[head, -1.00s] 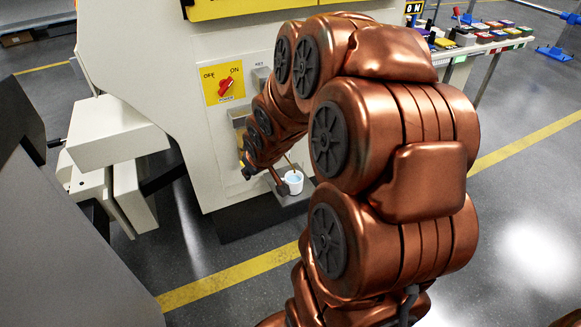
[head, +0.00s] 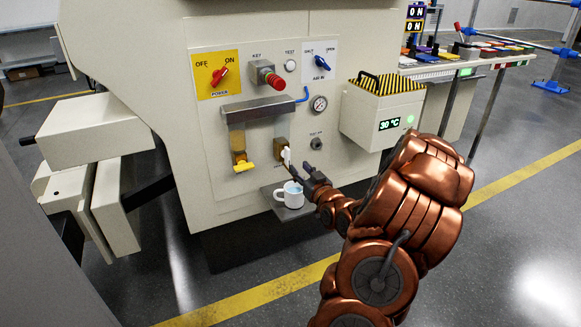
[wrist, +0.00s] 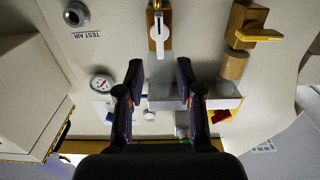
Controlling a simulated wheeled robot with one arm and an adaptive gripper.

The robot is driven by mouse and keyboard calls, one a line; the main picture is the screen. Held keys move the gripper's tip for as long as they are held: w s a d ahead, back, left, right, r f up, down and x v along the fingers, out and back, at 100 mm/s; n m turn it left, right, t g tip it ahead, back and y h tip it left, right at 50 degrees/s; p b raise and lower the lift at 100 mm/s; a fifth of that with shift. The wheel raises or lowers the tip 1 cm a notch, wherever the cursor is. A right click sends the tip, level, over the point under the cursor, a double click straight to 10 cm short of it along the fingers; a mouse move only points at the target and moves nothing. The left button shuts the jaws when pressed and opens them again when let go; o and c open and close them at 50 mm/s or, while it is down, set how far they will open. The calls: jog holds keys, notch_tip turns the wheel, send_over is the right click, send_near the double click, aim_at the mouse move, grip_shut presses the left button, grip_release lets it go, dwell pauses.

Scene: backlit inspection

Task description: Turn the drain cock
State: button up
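Two cocks sit low on the machine's front panel. One has a white lever (head: 287,157) on a brass body; in the wrist view its lever (wrist: 159,32) hangs centrally beyond my fingers. The other has a yellow handle (head: 244,166), seen at the upper right of the wrist view (wrist: 262,35). Their labels are too small to read, so I cannot tell which is the drain cock. My gripper (wrist: 158,78) is open and empty, its fingers apart. In the head view my gripper (head: 309,172) is just right of the white lever, with no contact clearly visible.
A white mug (head: 290,195) stands on a small shelf (head: 290,212) below the white lever. A metal ledge (head: 255,108) juts out above the cocks. A gauge (head: 319,103) and a box with a temperature display (head: 378,118) are to the right.

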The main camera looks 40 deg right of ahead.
aim_at(289, 157)
jog(key=shift+b+x, duration=0.9)
jog(key=shift+x, duration=2.95)
grip_shut()
